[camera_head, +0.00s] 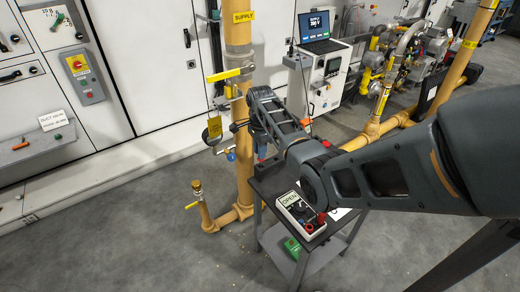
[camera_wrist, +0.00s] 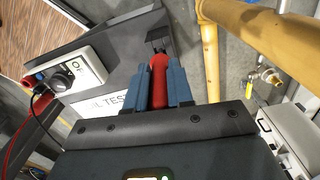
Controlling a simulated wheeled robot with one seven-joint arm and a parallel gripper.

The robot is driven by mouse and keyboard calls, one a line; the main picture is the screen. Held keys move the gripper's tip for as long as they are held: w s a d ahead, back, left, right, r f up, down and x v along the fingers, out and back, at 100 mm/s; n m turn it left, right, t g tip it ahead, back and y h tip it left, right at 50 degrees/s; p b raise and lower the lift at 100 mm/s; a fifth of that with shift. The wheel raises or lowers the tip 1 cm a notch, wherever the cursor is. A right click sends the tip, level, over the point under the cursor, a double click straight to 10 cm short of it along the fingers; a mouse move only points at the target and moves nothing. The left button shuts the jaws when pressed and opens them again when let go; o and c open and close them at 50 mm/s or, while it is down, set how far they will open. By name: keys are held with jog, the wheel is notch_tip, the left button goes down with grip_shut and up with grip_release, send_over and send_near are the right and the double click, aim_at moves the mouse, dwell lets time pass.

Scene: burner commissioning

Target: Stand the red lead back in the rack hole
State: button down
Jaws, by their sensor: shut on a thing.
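In the wrist view, my gripper (camera_wrist: 160,72) has its blue fingers shut on the red lead (camera_wrist: 158,82), gripping its red handle between them. The lead points away from the palm toward a small dark fitting (camera_wrist: 156,44) at the edge of the grey cart top. I cannot tell whether this fitting is the rack, or whether the lead's tip is in a hole or above it.
A meter (camera_wrist: 82,70) with a dial and plugged leads lies on the cart (camera_head: 262,186); it also shows in the head view (camera_head: 299,212). A red cable hangs at the wrist view's left. Yellow pipes (camera_head: 240,110) rise close behind the cart. Grey floor (camera_head: 130,220) is open at left.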

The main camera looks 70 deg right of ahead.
jog(key=shift+f+b, duration=1.15)
jog(key=shift+f, duration=0.6)
jog(key=c, duration=0.9)
grip_release()
notch_tip(320, 180, up, 8)
jog(key=shift+f, duration=0.15)
